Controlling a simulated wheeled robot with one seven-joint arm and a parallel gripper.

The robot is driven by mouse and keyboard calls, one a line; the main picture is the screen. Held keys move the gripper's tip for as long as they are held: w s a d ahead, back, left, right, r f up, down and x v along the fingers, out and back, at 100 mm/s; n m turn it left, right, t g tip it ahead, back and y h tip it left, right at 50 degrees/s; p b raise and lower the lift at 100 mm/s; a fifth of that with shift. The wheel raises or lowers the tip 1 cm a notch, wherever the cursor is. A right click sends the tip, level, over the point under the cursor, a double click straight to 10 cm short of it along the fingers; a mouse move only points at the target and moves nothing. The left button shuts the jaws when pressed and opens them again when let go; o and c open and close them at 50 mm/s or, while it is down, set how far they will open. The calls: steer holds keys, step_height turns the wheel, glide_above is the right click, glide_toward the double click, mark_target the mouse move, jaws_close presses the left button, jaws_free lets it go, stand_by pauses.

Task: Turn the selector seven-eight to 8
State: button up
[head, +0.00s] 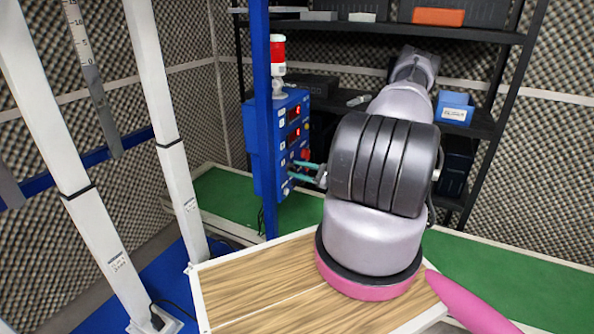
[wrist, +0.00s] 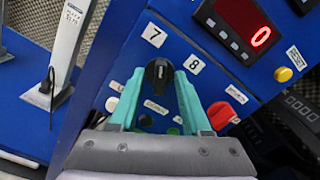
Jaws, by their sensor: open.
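The selector is a black knob (wrist: 158,74) on a blue panel in the wrist view. The printed label 7 (wrist: 153,35) is straight above it and the label 8 (wrist: 194,64) is to its right. A small light mark near the knob's top seems to face the 7, but it is too small to be sure. My gripper (wrist: 157,84) is open, with one teal finger on each side of the knob. I cannot tell whether they touch it. In the head view my gripper (head: 310,172) is at the lower front of the blue control box (head: 263,140).
A red knob (wrist: 222,115), a yellow button (wrist: 283,74) and a red display (wrist: 258,37) are on the panel near the selector. A blue post (head: 263,90) stands before the box. A wooden table (head: 250,285) and dark shelves (head: 480,36) are nearby.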

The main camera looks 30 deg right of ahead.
steer(key=shift+w+a, duration=0.15)
steer(key=shift+w, duration=0.05)
jaws_close()
steer(key=shift+m, duration=0.3)
steer(key=m, duration=1.1)
steer(key=shift+w, duration=0.1)
steer(key=shift+m, duration=0.3)
stand_by(0.4)
